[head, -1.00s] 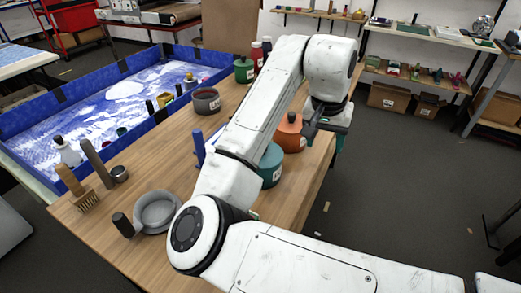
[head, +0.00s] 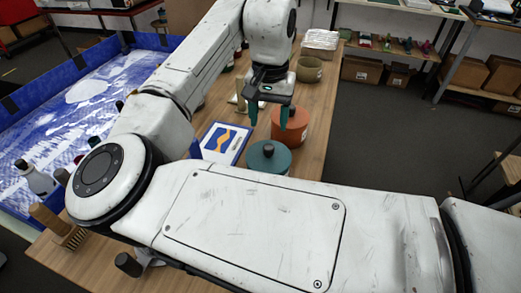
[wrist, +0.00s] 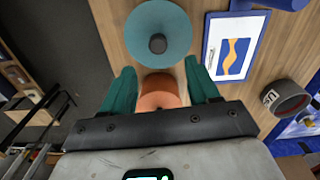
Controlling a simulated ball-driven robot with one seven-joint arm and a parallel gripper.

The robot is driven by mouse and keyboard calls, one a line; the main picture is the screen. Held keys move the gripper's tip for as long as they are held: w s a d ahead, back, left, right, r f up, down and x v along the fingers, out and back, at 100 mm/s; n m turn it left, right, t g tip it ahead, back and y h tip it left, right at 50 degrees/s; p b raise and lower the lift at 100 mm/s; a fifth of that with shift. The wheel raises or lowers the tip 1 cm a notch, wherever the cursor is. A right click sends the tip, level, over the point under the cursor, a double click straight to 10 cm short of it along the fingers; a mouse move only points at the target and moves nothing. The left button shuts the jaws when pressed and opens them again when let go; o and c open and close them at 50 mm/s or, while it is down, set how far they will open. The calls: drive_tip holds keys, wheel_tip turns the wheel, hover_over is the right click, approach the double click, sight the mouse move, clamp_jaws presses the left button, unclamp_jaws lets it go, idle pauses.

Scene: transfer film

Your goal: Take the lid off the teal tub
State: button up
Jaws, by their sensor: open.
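The teal tub (head: 262,167) stands on the wooden table with its lid (head: 275,155) on and a dark round knob (head: 267,149) at the lid's centre. In the wrist view the teal lid (wrist: 135,30) and its knob (wrist: 157,43) lie just beyond my fingertips. My gripper (head: 268,122) is open and empty, its two teal fingers pointing down, apart from the knob. In the wrist view my gripper (wrist: 160,66) spans the gap in front of an orange tub (wrist: 158,92). My forearm hides the near foot of the teal tub in the head view.
The orange tub (head: 293,130) stands right behind the teal one. A white-and-blue framed picture (head: 222,143) lies to the left. An olive pot (head: 309,69) stands farther back. A blue-walled tray (head: 75,95) runs along the left. The table's right edge is close to the tubs.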

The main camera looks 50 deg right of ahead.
hover_over(269, 147)
drive_tip(key=f, duration=0.4)
drive_tip(key=shift+w+f, duration=0.1)
drive_tip(key=shift+w, duration=0.15)
drive_tip(key=shift+s+f+p, duration=0.2)
drive_tip(key=shift+f+p, duration=0.75)
drive_tip(key=shift+f, duration=1.75)
drive_tip(key=c, duration=1.1)
drive_tip(key=shift+r, duration=0.15)
